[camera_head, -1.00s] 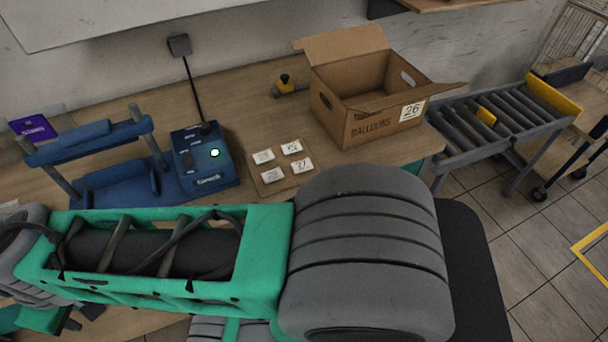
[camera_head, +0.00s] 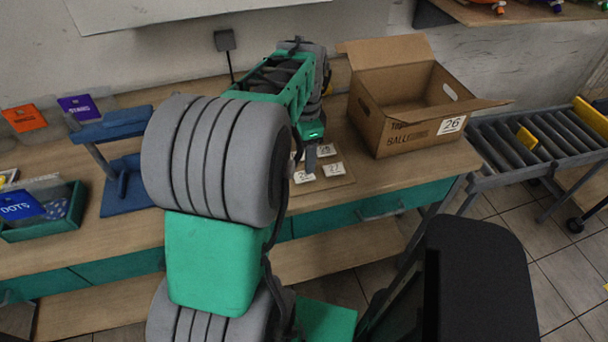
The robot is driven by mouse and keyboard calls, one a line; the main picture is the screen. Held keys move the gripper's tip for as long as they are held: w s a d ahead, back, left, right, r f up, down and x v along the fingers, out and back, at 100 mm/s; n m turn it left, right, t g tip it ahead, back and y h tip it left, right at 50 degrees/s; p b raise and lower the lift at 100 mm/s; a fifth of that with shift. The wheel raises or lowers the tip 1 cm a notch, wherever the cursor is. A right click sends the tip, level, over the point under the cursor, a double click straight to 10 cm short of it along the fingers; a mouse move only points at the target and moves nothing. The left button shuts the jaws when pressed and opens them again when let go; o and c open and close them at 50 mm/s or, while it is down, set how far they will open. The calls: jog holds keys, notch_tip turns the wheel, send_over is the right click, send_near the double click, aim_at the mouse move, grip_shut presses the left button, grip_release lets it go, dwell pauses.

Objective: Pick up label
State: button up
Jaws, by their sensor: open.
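Several small white numbered labels lie on a thin wooden board (camera_head: 332,184) on the workbench. One label (camera_head: 304,177) is at the front left, one (camera_head: 334,169) at the front right and one (camera_head: 327,150) at the back right. Another, at the back left, is mostly hidden behind my gripper. My gripper (camera_head: 310,160) points down over the board with its fingers open, close to the labels. It holds nothing that I can see. Whether a finger touches a label I cannot tell.
An open cardboard box (camera_head: 405,100) bearing a "26" label (camera_head: 452,124) stands right of the board. A roller conveyor (camera_head: 525,145) is farther right. A blue stand (camera_head: 120,180) and a teal tray (camera_head: 50,222) are on the left. A drawer front (camera_head: 375,207) lies below the bench edge.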

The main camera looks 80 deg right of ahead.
aim_at(304, 176)
jog(key=f, duration=0.3)
jog(key=f+p, duration=0.1)
jog(key=f, duration=0.1)
jog(key=shift+w+a+f, duration=0.1)
jog(key=shift+a+f, duration=0.15)
jog(key=shift+f, duration=0.1)
jog(key=shift+f, duration=0.25)
jog(key=shift+c, duration=0.4)
grip_shut()
